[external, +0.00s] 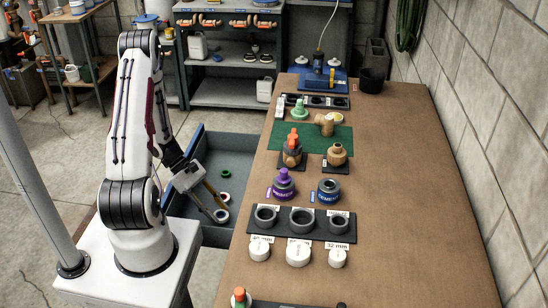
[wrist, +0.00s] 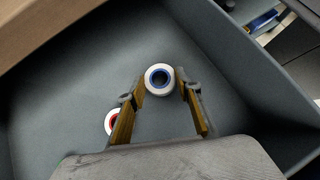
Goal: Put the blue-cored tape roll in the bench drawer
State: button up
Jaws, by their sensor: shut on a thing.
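The bench drawer (external: 240,163) is pulled open at the left side of the bench; its grey-blue floor and walls fill most of the wrist view (wrist: 235,100). The blue-cored tape roll (wrist: 160,66) is white with a blue ring inside, and sits between my fingertips. In the external view this roll (external: 221,216) shows at the end of my fingers, inside the drawer's outline. My gripper (wrist: 160,82) is shut on it. I cannot tell whether the roll touches the drawer floor.
A red-cored roll (external: 224,197) lies in the drawer close to my fingers, partly hidden by the left finger in the wrist view (wrist: 110,122). A green ring (external: 225,174) lies farther back. The bench top (external: 400,180) holds fittings, jars and a black socket rack (external: 330,224).

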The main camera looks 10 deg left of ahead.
jog(key=shift+f, duration=0.6)
jog(key=o, duration=0.7)
jog(key=shift+o, duration=0.2)
jog(key=shift+r, duration=0.2)
jog(key=shift+r, duration=0.4)
jog(key=v, duration=0.7)
jog(key=shift+a+r, duration=0.2)
jog(key=shift+r, duration=0.05)
jog(key=shift+w+r, duration=0.1)
